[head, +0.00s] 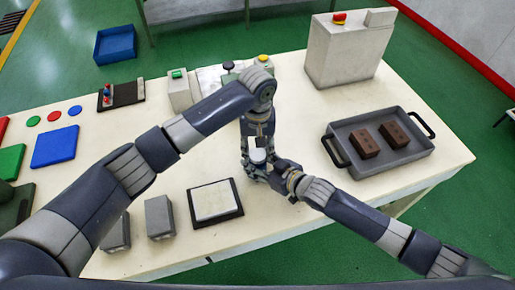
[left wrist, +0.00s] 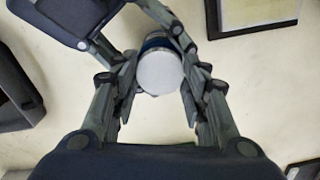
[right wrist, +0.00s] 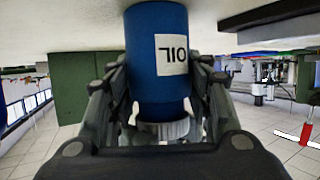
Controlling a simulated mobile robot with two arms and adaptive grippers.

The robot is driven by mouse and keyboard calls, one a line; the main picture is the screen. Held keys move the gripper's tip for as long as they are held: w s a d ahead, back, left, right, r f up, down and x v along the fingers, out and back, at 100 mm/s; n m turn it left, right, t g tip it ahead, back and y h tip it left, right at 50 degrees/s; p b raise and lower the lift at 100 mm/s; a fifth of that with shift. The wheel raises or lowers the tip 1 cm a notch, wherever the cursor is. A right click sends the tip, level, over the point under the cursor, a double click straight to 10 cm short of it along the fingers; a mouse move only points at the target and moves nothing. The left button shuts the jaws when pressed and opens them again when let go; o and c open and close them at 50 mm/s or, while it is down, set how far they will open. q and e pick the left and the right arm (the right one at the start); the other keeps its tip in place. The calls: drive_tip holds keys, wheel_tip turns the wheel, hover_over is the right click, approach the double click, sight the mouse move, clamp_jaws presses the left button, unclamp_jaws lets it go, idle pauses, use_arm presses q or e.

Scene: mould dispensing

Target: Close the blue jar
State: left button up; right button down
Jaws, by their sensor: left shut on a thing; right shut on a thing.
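The blue jar (right wrist: 155,55) has a label reading OIL, upside down in the right wrist view. My right gripper (right wrist: 158,100) is shut around its body. The white lid (right wrist: 165,130) is at the jar's mouth; whether it is fully seated I cannot tell. In the left wrist view the lid (left wrist: 160,73) shows as a white disc, with a strip of the blue jar (left wrist: 157,42) behind it. My left gripper (left wrist: 160,95) is shut on the lid, one finger on each side. In the head view the lid (head: 258,156) is white between both grippers, and the jar's body is mostly hidden.
A grey tray (head: 345,163) with two brown blocks stands at the right. A white pad on a dark board (head: 216,203) and grey blocks (head: 159,217) lie at the front. A large white box (head: 340,62) stands at the back. The table between jar and tray is clear.

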use_arm(q)
drive_tip(key=o, duration=1.2)
drive_tip(key=shift+r, duration=2.25)
drive_tip(key=shift+c, duration=1.2)
drive_tip(key=shift+r, duration=0.25)
drive_tip(key=shift+c, duration=0.2)
drive_tip(key=shift+w+r+m, duration=0.2)
drive_tip(key=shift+r+m, duration=0.1)
drive_tip(key=shift+r, duration=0.55)
drive_tip(key=shift+s+r+m, duration=0.2)
drive_tip(key=shift+r+m, duration=0.1)
drive_tip(key=shift+r, duration=0.35)
